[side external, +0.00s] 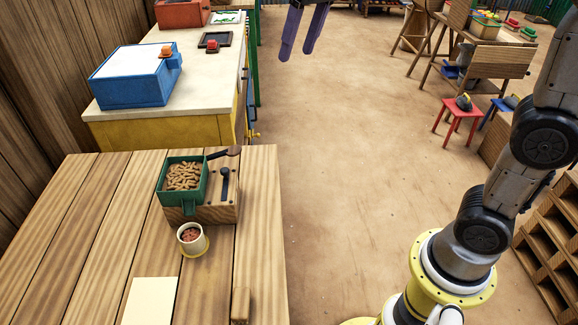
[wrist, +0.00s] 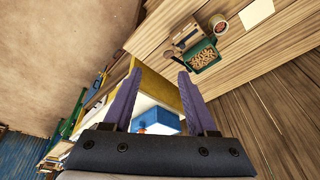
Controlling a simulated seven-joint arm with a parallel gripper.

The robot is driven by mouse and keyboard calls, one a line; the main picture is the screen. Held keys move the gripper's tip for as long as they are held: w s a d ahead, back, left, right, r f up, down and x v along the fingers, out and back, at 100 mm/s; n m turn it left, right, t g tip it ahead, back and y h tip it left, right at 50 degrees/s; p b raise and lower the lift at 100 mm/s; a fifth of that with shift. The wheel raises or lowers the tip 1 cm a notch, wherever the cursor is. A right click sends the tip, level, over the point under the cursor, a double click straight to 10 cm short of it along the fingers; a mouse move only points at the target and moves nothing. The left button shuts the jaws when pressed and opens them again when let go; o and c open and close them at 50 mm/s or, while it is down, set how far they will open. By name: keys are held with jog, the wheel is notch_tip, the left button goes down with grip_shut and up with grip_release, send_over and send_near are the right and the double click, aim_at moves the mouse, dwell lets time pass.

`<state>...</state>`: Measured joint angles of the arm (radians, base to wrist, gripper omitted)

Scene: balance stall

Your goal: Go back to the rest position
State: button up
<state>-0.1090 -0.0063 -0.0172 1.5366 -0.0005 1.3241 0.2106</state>
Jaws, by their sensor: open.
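My gripper (side external: 304,32) hangs at the top middle of the side view, its two purple fingers pointing down, open and empty. It is in the air over the bare floor, apart from the tables. In the wrist view my gripper (wrist: 152,88) shows its two fingers spread wide with nothing between them. My arm stands at the right of the side view; its upper part leaves the frame.
The wooden table (side external: 80,220) holds a green tray (side external: 160,188) of brown pieces, a white cup (side external: 192,238) and a pale sheet (side external: 150,300). A blue box (side external: 130,88) stands on the counter behind. A red stool (side external: 460,112) stands right. The middle floor is clear.

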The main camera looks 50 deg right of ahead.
jog(key=s+d+f+t, duration=0.1)
jog(key=s+d+f, duration=0.15)
jog(key=s, duration=0.65)
jog(key=s+d+f+t, duration=0.15)
jog(key=s+f, duration=0.25)
jog(key=s, duration=0.5)
jog(key=s+f+n, duration=0.1)
jog(key=s+f, duration=0.2)
jog(key=f, duration=0.4)
jog(key=shift+r, duration=0.1)
